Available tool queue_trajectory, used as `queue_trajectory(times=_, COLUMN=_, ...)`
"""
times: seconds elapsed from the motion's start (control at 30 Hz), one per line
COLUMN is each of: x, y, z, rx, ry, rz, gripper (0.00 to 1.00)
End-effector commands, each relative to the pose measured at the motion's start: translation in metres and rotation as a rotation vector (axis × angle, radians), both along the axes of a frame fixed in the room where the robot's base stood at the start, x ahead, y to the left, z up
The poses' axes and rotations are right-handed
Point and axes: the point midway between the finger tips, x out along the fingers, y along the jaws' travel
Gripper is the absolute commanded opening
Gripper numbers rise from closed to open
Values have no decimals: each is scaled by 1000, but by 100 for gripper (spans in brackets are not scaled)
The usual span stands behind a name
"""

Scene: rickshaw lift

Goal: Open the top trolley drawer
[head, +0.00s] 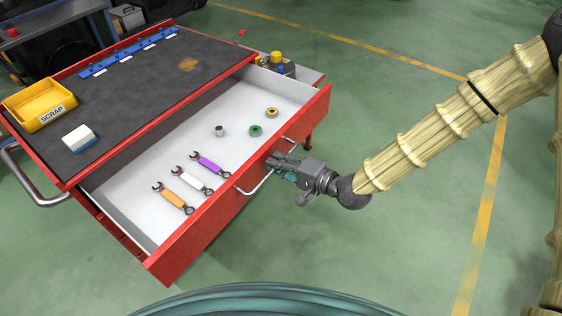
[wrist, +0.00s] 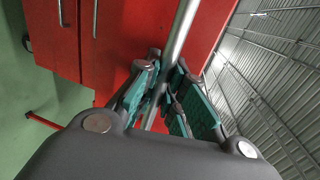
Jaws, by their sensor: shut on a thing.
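The top drawer (head: 300,98) of the red trolley is pulled well out, and its white inside shows. Its silver bar handle (head: 255,187) runs along the red front panel; the handle also crosses the wrist view (wrist: 178,45). My gripper (head: 277,164) is at the handle, right of its middle, in front of the drawer. In the wrist view my gripper (wrist: 168,85) has its teal-padded fingers on both sides of the bar and is shut on it.
In the drawer lie an orange wrench (head: 173,197), a white wrench (head: 191,180), a purple wrench (head: 210,164) and several small round parts. Green floor (head: 400,240) in front is clear.

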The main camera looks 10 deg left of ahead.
Motion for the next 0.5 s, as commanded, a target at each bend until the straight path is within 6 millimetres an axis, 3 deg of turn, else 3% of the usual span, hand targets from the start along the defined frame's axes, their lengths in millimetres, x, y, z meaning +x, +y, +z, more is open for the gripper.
queue_trajectory(times=0.13, x=-4, y=1, z=-1, rx=-1, ry=4, rz=7, gripper=0)
queue_trajectory(times=0.2, x=-4, y=1, z=-1, rx=-2, ry=4, rz=6, gripper=20)
queue_trajectory(times=0.3, x=-3, y=0, z=-1, rx=-1, ry=3, rz=4, gripper=34)
queue_trajectory(times=0.5, x=-2, y=-1, z=-1, rx=-1, ry=2, rz=1, gripper=34)
